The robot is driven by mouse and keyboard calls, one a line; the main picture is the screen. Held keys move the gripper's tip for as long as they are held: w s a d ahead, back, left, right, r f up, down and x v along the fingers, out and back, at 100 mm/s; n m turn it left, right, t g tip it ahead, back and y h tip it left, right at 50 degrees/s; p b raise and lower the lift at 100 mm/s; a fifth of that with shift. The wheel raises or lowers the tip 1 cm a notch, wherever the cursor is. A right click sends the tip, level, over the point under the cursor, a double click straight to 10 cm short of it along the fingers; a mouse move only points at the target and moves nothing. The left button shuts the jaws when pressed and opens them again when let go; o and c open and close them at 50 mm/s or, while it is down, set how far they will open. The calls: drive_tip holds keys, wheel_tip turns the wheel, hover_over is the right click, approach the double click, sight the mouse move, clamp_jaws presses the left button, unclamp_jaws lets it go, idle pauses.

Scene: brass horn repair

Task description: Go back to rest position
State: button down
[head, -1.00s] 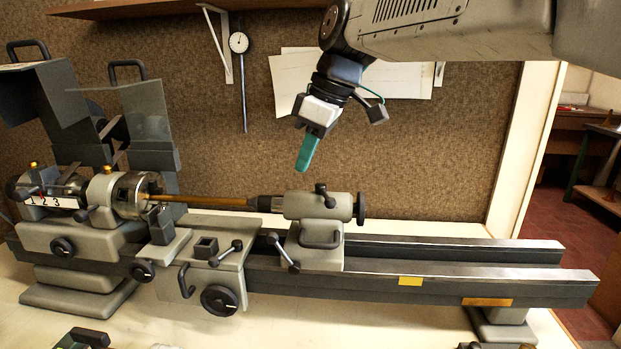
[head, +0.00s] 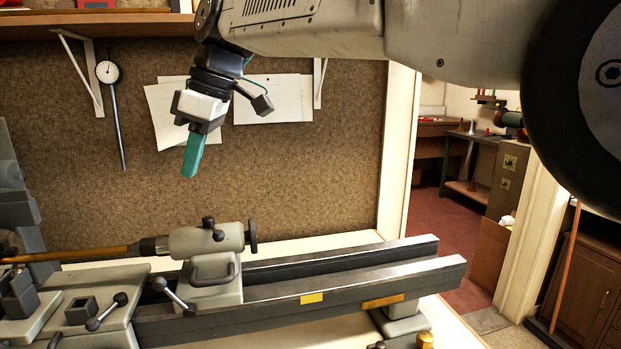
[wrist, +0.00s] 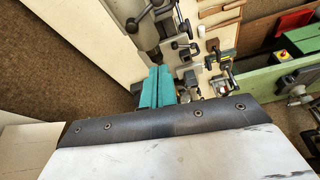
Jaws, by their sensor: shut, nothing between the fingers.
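My gripper (head: 190,172) has teal fingers pressed together, with nothing between them. In the head view it hangs pointing down in the air, above the lathe's tailstock (head: 208,241) and in front of the brown wall board. The teal fingers also show shut in the wrist view (wrist: 157,82). My arm reaches in from the upper right of the head view.
The lathe bed (head: 340,275) runs along the bench, with a brass rod (head: 75,254) held against the tailstock. A dial gauge (head: 108,72) hangs on the wall near papers (head: 273,102) and a shelf (head: 100,26). A doorway opens at right, onto a red floor (head: 450,220).

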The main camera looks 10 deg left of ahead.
drive_tip(key=m, duration=0.3)
hover_over(214, 233)
drive_tip(key=shift+h, duration=0.4)
drive_tip(key=f, duration=0.3)
drive_tip(key=w+f, duration=0.1)
drive_tip(key=f, duration=0.1)
drive_tip(key=shift+a, duration=0.3)
drive_tip(key=d+f+m+h, duration=0.1)
drive_tip(key=d+f+m, duration=0.25)
drive_tip(key=d, duration=0.85)
drive_tip(key=d+f+m+h, duration=0.15)
drive_tip(key=d+m, duration=0.35)
drive_tip(key=d, duration=0.8)
drive_tip(key=s+d+f+m+t, duration=0.1)
drive_tip(key=s+d+f+m, duration=0.2)
drive_tip(key=s+d, duration=0.3)
drive_tip(key=s+d+f+m, duration=0.3)
drive_tip(key=s+d, duration=0.2)
drive_tip(key=d, duration=0.8)
drive_tip(key=s+d+f+m+t, duration=0.1)
drive_tip(key=s+d+f+m, duration=0.2)
drive_tip(key=s+d, duration=0.3)
drive_tip(key=d+m, duration=0.1)
drive_tip(key=d, duration=0.2)
drive_tip(key=shift+s+d+t, duration=0.25)
drive_tip(key=shift+s+t, duration=0.05)
drive_tip(key=shift+h, duration=0.25)
